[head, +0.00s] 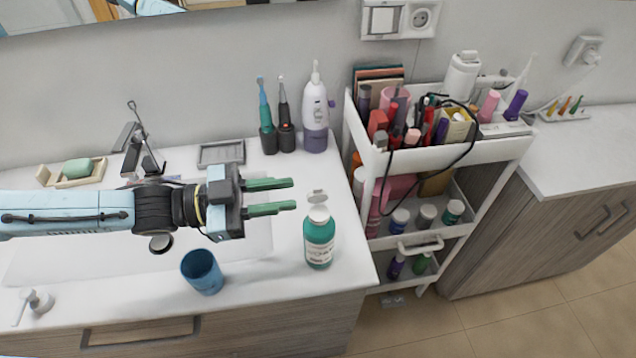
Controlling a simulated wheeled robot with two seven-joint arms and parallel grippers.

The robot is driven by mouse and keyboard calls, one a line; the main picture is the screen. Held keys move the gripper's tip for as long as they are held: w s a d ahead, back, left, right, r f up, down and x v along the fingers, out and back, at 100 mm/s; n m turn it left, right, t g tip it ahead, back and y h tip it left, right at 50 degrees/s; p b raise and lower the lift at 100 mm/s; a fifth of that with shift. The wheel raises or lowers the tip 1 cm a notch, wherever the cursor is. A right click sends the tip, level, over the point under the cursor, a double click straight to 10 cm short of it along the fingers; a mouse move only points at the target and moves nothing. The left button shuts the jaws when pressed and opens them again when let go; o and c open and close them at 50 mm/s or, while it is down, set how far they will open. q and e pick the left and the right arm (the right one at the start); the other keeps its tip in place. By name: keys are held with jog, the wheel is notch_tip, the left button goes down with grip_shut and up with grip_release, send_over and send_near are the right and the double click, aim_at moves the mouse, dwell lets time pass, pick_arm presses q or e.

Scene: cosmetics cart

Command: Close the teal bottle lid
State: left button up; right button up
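The teal bottle (320,243) stands upright on the white counter near its front right corner. It has a white cap with a flip lid (317,196), which stands raised above the cap at its back. My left gripper (294,194) comes in from the left with its two green fingers apart and nothing between them. Its fingertips are just left of the raised lid in the picture; I cannot tell the exact depth gap. My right gripper is not in view.
A blue cup (202,271) stands left of the bottle. Electric toothbrushes (286,125) and a white and purple bottle (315,115) stand at the back. A full white cart (480,150) stands to the right. The counter's front edge is close to the bottle.

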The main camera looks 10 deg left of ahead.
aim_at(313, 190)
pick_arm(q)
jog(key=x, duration=0.5)
jog(key=shift+w+d, duration=0.2)
jog(key=shift+d, duration=0.15)
jog(key=shift+w+d, duration=0.2)
jog(key=shift+d, duration=0.2)
grip_shut()
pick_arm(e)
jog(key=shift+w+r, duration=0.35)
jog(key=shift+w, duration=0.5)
